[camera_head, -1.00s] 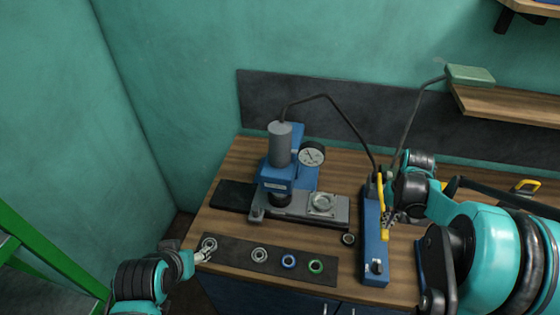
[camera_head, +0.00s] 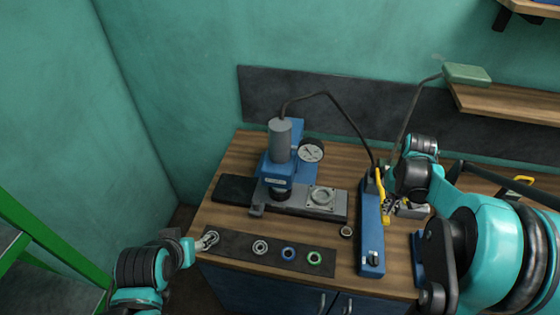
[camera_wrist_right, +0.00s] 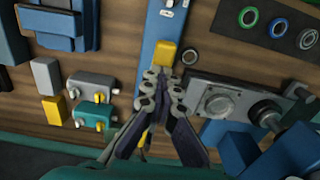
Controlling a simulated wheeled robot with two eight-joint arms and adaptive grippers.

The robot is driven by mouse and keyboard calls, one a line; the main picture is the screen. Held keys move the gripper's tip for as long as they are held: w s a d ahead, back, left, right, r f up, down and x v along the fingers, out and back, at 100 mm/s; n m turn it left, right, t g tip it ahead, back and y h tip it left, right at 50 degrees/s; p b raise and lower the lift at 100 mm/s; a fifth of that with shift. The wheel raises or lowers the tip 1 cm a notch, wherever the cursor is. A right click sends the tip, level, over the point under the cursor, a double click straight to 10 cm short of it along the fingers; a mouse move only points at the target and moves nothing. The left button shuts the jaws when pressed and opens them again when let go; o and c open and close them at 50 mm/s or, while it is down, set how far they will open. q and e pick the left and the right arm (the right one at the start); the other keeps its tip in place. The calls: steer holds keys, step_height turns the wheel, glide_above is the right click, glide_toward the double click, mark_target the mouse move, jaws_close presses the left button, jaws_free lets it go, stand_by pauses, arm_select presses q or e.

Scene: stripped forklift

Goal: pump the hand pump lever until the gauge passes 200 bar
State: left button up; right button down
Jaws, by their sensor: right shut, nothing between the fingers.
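The hand pump (camera_head: 371,235) is a long blue body on the bench, with a yellow lever (camera_head: 380,184) along its right side. The lever's yellow grip shows in the right wrist view (camera_wrist_right: 165,56). My right gripper (camera_head: 389,208) is shut and empty, close beside the lever; the wrist view shows its fingertips (camera_wrist_right: 163,82) at the grip, but contact is unclear. The round white gauge (camera_head: 311,151) stands by the blue press (camera_head: 276,170); its needle reading is too small to read. My left gripper (camera_head: 207,241) is by the mat's left end; its fingers are too small to judge.
A dark mat (camera_head: 270,256) holds several rings along the front edge. A grey fixture plate (camera_head: 295,200) lies before the press. A dark hose (camera_head: 345,116) arches from press to pump. Small grey and teal blocks (camera_wrist_right: 93,117) lie beside the pump.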

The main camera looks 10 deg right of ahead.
arm_select(q)
step_height(320, 180, down, 6)
steer(key=b, duration=0.5)
arm_select(e)
step_height(320, 180, down, 8)
steer(key=r, duration=0.1)
step_height(320, 180, up, 8)
steer(key=p, duration=0.5)
steer(key=shift+w+f+p, duration=0.1)
steer(key=shift+f+p, duration=0.1)
steer(key=shift+p, duration=0.2)
steer(key=shift+r, duration=0.35)
arm_select(q)
step_height(320, 180, up, 6)
steer(key=shift+r, duration=0.15)
arm_select(e)
steer(key=shift+f, duration=0.1)
arm_select(q)
step_height(320, 180, down, 4)
steer(key=b, duration=0.4)
arm_select(e)
step_height(320, 180, down, 5)
steer(key=shift+f, duration=0.15)
arm_select(q)
step_height(320, 180, up, 9)
steer(key=p, duration=0.9)
arm_select(e)
step_height(320, 180, up, 13)
steer(key=shift+f, duration=0.2)
steer(key=shift+d, duration=0.1)
